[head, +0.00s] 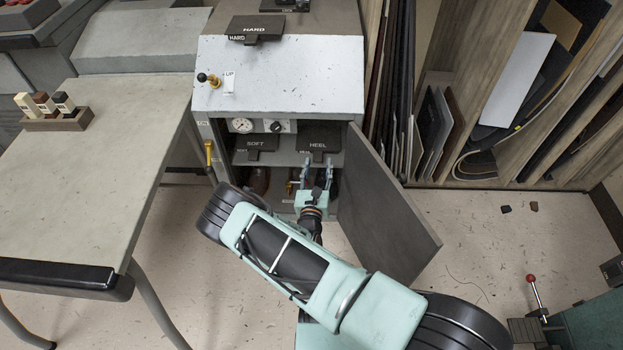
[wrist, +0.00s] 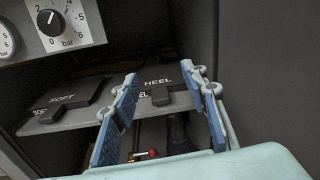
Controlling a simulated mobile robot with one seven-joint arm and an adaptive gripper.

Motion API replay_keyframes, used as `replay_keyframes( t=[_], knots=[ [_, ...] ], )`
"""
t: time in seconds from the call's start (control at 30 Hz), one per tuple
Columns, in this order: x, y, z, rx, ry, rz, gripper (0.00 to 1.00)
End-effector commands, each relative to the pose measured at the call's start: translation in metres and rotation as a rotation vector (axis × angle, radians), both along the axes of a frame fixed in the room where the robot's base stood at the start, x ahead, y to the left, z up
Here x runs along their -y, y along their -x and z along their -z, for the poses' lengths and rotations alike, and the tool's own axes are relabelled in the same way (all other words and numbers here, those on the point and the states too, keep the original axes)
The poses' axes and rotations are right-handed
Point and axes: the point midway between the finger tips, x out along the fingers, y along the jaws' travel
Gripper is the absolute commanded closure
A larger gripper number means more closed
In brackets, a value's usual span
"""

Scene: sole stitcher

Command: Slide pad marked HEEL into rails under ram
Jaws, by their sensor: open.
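The dark pad marked HEEL (head: 318,142) lies on a shelf inside the open cabinet, to the right of a similar pad marked SOFT (head: 262,140). My gripper (head: 318,172) is open in front of the HEEL pad. In the wrist view, its blue fingers (wrist: 159,72) stand apart on either side of the HEEL pad (wrist: 155,80) and its small front tab (wrist: 161,97). I cannot tell whether they touch it. The rails and ram are not clearly seen.
The cabinet door (head: 385,195) stands open on the right, close to my arm. A gauge (head: 242,125) and pressure knob (wrist: 50,22) sit above the shelf. Brown and dark things stand below it. A bench (head: 90,170) is at left; floor at right is mostly clear.

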Motion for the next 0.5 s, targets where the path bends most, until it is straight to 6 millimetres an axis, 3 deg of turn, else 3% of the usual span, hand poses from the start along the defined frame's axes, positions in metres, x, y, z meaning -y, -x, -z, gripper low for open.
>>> replay_keyframes(
  t=[0.03,0.2,0.5],
  knots=[
    [0.003,0.005,0.021,-0.022,-0.024,-0.026,0.59],
    [0.008,0.015,0.058,-0.071,-0.103,-0.071,0.59],
    [0.008,0.001,0.069,-0.079,-0.125,-0.078,0.59]
  ],
)
